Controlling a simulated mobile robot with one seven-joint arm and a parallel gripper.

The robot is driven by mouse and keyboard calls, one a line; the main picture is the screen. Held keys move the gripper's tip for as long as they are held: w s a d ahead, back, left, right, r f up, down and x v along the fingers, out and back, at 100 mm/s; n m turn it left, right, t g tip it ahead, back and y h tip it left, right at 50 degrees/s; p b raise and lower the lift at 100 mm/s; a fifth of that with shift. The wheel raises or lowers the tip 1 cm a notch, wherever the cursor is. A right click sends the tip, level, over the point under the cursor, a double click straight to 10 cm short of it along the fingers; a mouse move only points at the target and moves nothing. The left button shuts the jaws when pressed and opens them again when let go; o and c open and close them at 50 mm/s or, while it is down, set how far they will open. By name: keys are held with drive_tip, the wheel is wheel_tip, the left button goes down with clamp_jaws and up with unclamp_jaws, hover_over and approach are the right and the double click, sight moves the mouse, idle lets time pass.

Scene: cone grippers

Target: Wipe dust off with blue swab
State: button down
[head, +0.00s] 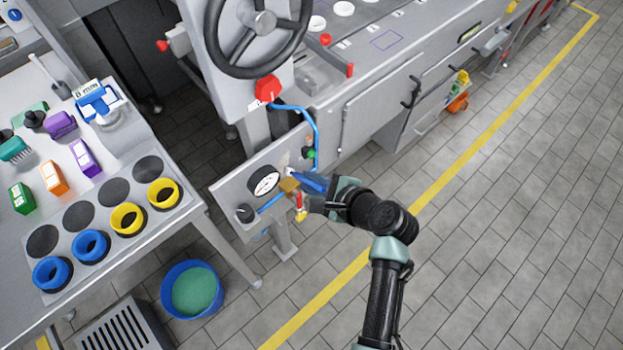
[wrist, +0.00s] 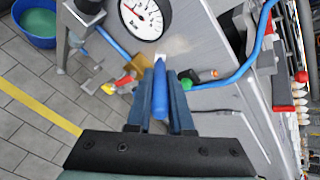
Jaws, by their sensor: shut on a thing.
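My gripper (wrist: 160,88) is shut on the blue swab (wrist: 160,98), with one finger on each side of its handle. The swab's white tip (wrist: 160,61) points ahead toward the grey panel (wrist: 200,62). A faint brownish dusty smudge (wrist: 176,47) shows on the panel just beyond the tip, beside the round gauge (wrist: 147,17). I cannot tell whether the tip touches the panel. In the head view, my gripper (head: 318,186) is in front of the panel (head: 228,192), right of the gauge (head: 264,183), and the blue swab (head: 311,181) points left.
A brass fitting with a red-handled valve (head: 299,206) is close below the swab. A blue hose (head: 316,130) and a green button (head: 311,154) are above it. A blue bucket (head: 165,296) and a tool table (head: 190,222) stand to the left. The floor at right is clear.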

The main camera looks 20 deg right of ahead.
drive_tip(key=shift+r+p, duration=4.05)
drive_tip(key=shift+p, duration=0.45)
drive_tip(key=shift+f+b, duration=3)
drive_tip(key=shift+f, duration=1.65)
wheel_tip(320, 180, up, 9)
drive_tip(key=p, duration=1)
drive_tip(key=shift+r, duration=0.15)
drive_tip(key=shift+w+f+b, duration=0.1)
drive_tip(key=shift+f+b, duration=3.45)
drive_tip(key=shift+f, duration=1.1)
drive_tip(key=shift+s+d+r+p, duration=0.1)
drive_tip(key=shift+s+d+p, duration=0.2)
drive_tip(key=shift+s, duration=0.35)
drive_tip(key=shift+s+d+p, duration=0.2)
drive_tip(key=shift+s+d, duration=0.05)
drive_tip(key=shift+s, duration=0.5)
drive_tip(key=shift+s+d+p, duration=0.2)
drive_tip(key=shift+s+d, duration=0.05)
drive_tip(key=shift+s, duration=0.5)
drive_tip(key=shift+s+d+p, duration=0.2)
drive_tip(key=shift+s+d, duration=0.05)
drive_tip(key=shift+s, duration=0.5)
drive_tip(key=shift+s, duration=0.1)
